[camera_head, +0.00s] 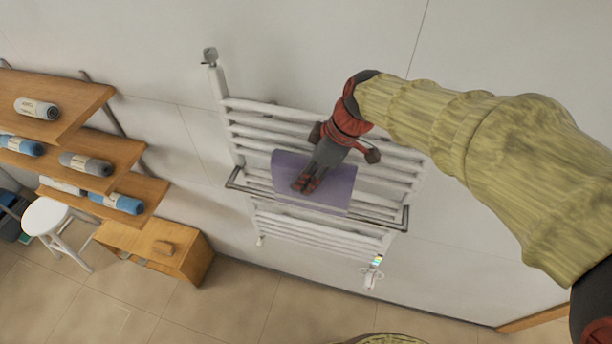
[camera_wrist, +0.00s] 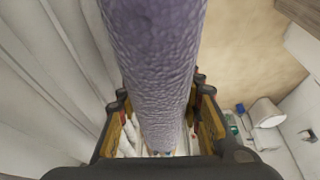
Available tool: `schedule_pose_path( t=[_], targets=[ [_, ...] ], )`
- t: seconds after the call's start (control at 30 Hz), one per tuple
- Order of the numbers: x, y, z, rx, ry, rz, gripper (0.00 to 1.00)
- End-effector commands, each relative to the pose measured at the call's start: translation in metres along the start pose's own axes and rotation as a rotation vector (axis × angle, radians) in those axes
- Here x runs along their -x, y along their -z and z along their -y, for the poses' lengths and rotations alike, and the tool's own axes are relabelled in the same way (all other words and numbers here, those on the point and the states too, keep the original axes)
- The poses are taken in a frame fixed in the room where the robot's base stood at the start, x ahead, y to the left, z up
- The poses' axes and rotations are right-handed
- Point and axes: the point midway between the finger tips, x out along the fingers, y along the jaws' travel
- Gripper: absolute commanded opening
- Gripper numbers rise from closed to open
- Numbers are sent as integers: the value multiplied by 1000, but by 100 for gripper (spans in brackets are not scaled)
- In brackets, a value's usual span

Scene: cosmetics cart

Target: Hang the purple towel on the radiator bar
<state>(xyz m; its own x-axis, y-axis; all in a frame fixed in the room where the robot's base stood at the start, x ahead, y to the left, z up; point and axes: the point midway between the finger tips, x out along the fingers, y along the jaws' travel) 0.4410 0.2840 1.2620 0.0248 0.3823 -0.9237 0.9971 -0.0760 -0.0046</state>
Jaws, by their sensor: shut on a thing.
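The purple towel (camera_head: 340,188) is at the front of the white radiator (camera_head: 262,122), in line with its grey metal bar (camera_head: 252,190). It covers the middle of the bar, while both bar ends show beside it. I cannot tell whether it rests on the bar or is just above it. My gripper (camera_head: 305,184) points down and is shut on the towel near its middle. In the wrist view the towel (camera_wrist: 155,60) runs between the fingers of my gripper (camera_wrist: 160,118), and the bar is not clearly visible there.
Wooden shelves (camera_head: 60,105) with rolled towels stand at the left. A white stool (camera_head: 45,216) and a low wooden bench (camera_head: 158,248) are below them. A white control unit with a lit display (camera_head: 376,261) hangs at the radiator's lower right. The floor before the radiator looks clear.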

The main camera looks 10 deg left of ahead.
Motion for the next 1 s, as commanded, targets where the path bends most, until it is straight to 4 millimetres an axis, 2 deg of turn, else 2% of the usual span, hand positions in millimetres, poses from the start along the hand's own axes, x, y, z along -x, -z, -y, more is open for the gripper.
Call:
schedule_pose_path(
  t=[0.03,1.0],
  targets=[
    [-7,-3,0,0,-1,-1,7],
    [-88,-36,0,1,-1,-1,7]
  ],
)
